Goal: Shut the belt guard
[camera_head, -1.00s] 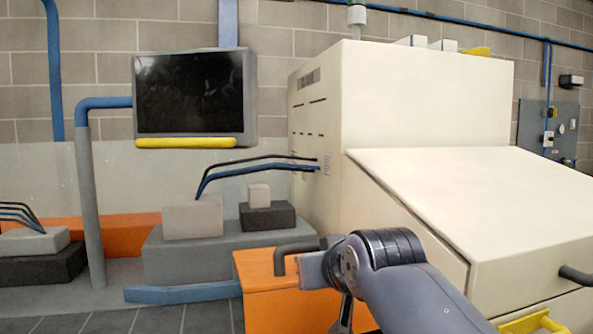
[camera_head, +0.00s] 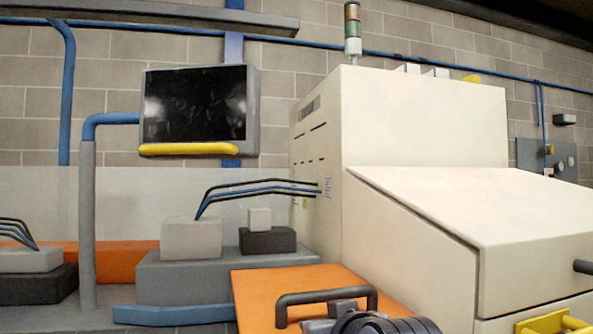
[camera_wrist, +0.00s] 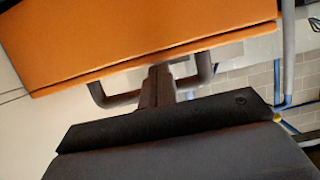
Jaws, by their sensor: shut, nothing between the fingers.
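The orange guard (camera_head: 290,285) is a box-like cover with a flat upper face, low in front of the cream machine. Its dark bar handle (camera_head: 325,296) stands up from that face. In the wrist view the orange panel (camera_wrist: 130,35) fills the top, with the dark handle (camera_wrist: 118,98) below it. My gripper (camera_wrist: 158,75) is shut and empty, between the handle's two legs in that view. I cannot tell whether it touches the handle or the panel. In the head view my wrist is at the bottom edge, just below the handle; the fingertips are not clear.
The cream machine (camera_head: 420,115) with its sloped cover (camera_head: 450,205) stands close on the right. A dark handle (camera_head: 586,267) and a yellow part (camera_head: 553,321) are at lower right. A monitor (camera_head: 196,105) on a post (camera_head: 88,215) and grey blocks (camera_head: 215,270) stand to the left.

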